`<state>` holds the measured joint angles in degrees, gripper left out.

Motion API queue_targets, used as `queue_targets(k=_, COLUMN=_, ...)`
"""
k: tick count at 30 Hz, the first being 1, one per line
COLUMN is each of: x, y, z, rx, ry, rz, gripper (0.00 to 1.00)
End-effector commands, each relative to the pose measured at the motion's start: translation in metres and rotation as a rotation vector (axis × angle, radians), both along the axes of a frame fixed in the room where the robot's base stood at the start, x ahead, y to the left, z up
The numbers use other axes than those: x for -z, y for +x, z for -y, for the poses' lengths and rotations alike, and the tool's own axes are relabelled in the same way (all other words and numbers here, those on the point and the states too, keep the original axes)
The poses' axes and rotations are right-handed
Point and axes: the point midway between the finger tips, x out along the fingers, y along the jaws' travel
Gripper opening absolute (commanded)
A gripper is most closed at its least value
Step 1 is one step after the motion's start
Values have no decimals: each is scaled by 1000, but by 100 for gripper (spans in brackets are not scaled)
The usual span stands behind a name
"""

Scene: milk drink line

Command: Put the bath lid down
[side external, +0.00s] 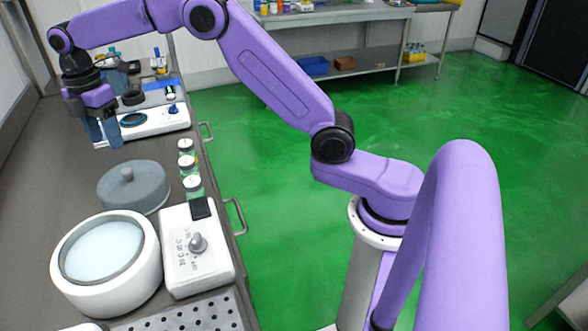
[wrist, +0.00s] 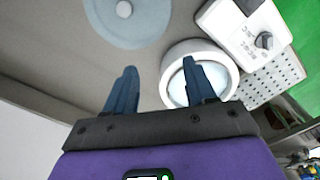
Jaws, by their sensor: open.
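The bath lid (side external: 119,190) is a grey-blue disc with a round knob on top. It appears to lie flat, knob up, on the dark bench, just behind the round white bath (side external: 151,272). The bath is uncovered and its pale contents show. In the wrist view the lid (wrist: 140,28) is at the top, partly cut off, and the bath (wrist: 168,72) is right of centre, partly behind a finger. My gripper (side external: 104,143) is open and empty, above the bench on the far side of the lid; its two blue fingers (wrist: 159,64) are spread and apart from the lid.
A white control box (side external: 205,262) with a knob stands right of the bath, near a perforated plate (side external: 205,316). Several small capped jars (side external: 192,187) line the bench edge beside the lid. A white device with a round plate (side external: 165,119) is behind. Bench left of the lid is clear.

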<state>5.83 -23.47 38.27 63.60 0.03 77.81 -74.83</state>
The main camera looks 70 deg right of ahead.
Motion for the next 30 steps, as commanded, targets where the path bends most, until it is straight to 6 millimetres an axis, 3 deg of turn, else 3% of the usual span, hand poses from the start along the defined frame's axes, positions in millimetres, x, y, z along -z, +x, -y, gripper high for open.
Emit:
queue_targets(k=7, x=-15, y=-87, z=-27, rx=111, ry=5, rz=6, gripper=55)
queue_targets(k=14, x=-17, y=-178, z=-28, rx=219, ry=13, rz=8, gripper=55)
queue_targets(k=20, x=-10, y=-260, z=-10, rx=313, ry=19, rz=8, gripper=55)
queue_targets(k=24, x=0, y=-316, z=12, rx=377, ry=24, rz=6, gripper=55)
queue_targets(k=30, x=19, y=-382, z=49, rx=461, ry=29, rz=3, gripper=55)
